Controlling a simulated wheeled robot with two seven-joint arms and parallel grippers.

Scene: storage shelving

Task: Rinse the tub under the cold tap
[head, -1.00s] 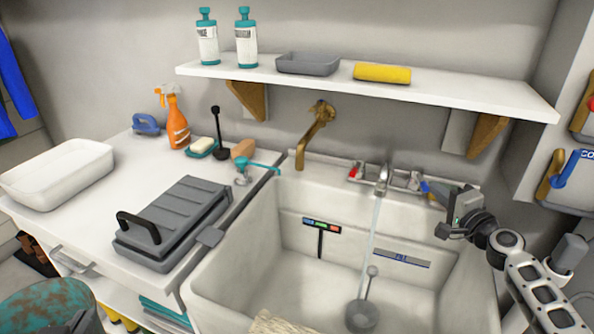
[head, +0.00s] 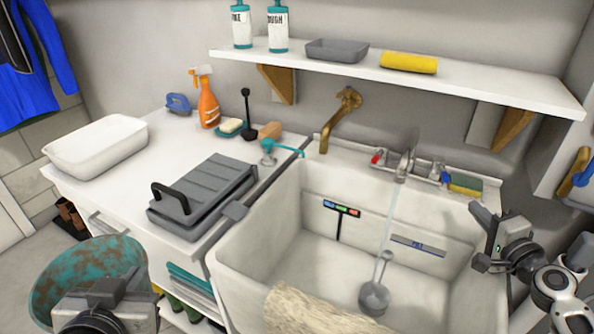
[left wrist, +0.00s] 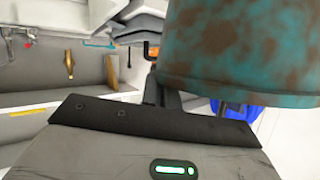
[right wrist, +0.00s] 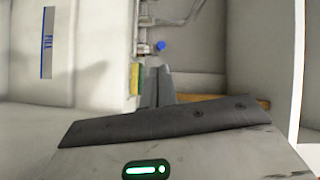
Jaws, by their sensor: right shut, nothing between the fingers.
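A rusty teal tub (head: 92,277) is at the lower left in the head view and fills the upper right of the left wrist view (left wrist: 245,45). My left gripper (head: 103,292) is at its near side; its fingers are partly hidden against the tub's rim, so their grip is unclear. The tap spout (head: 404,162) stands at the back of the sink, with a thin water stream falling from it. Its cold handle, blue, shows in the right wrist view (right wrist: 161,45). My right gripper (head: 482,213) is shut and empty, apart from the handle, above the sink's right edge.
The white sink (head: 255,235) holds a grey ladle (head: 374,297); a pale rolled cloth or log (head: 320,308) lies at its front. A sponge (head: 465,184) sits beside the tap. The counter left of the sink carries a white basin (head: 98,150) and a grey lidded case (head: 203,190). A brass spout (head: 340,120) juts from the wall.

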